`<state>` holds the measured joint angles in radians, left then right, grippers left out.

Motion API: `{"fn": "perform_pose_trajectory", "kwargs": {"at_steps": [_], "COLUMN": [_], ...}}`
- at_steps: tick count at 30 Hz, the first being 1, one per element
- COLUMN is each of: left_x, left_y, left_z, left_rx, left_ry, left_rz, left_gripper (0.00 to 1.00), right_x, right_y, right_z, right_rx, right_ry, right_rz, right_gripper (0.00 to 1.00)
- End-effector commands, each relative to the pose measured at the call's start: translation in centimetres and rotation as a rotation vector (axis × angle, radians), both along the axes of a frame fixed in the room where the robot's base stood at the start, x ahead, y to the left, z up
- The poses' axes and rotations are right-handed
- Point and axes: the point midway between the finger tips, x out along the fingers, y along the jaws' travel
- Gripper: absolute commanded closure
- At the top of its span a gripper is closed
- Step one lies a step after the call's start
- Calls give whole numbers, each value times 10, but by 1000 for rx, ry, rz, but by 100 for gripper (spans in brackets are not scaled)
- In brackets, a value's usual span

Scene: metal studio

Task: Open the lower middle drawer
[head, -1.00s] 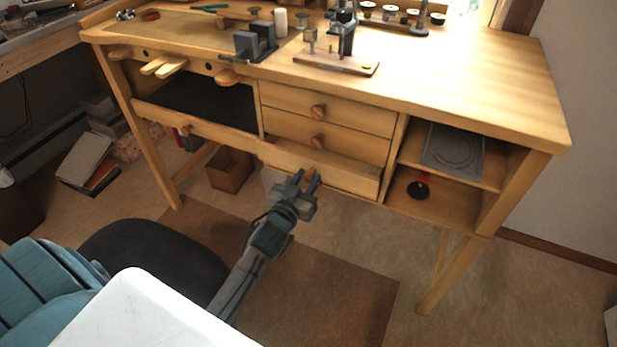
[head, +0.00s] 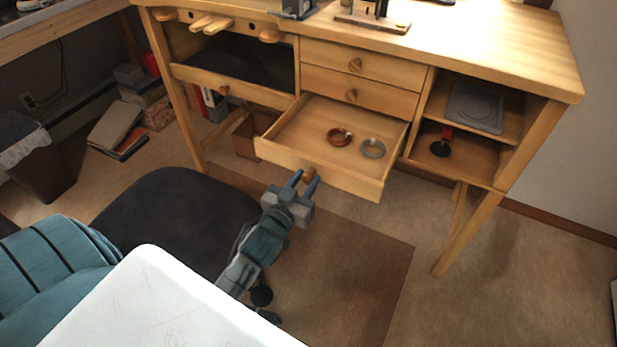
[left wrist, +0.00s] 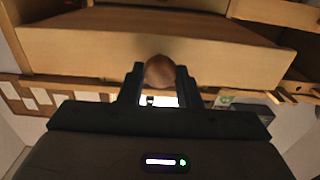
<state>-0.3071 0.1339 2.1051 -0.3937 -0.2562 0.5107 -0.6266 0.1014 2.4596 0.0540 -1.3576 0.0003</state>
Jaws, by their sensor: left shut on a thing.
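The lower middle drawer (head: 283,163) of the wooden workbench stands well out from its opening. My left gripper (head: 304,178) is shut on the round wooden knob (head: 309,173) at the drawer's front. In the left wrist view the knob (left wrist: 159,72) sits between my two fingers, against the drawer front (left wrist: 95,55). My right gripper is not in view.
Two shut drawers (head: 352,81) are above the open one. A dark stool seat (head: 165,215) is close to my left arm. A white surface (head: 160,305) fills the near foreground. A shelf bay (head: 465,150) is at the right; the floor before it is clear.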

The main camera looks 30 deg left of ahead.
Motion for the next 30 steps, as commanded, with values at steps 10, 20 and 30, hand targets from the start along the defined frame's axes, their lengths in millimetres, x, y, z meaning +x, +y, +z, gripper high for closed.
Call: {"fn": "perform_pose_trajectory", "kwargs": {"at_steps": [10, 20, 30], "left_x": [-4, -4, -15], "left_y": [0, 0, -1], "left_z": [0, 0, -2], "left_rx": [0, 1, 1], "left_ry": [0, 0, 1], "left_rz": [0, 0, 0], "left_gripper": [100, 49, 49], "right_x": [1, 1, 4], "right_y": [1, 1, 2], "right_z": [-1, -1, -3], "right_rx": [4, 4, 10], "right_ry": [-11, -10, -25], "right_rz": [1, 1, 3], "right_gripper": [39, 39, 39]}}
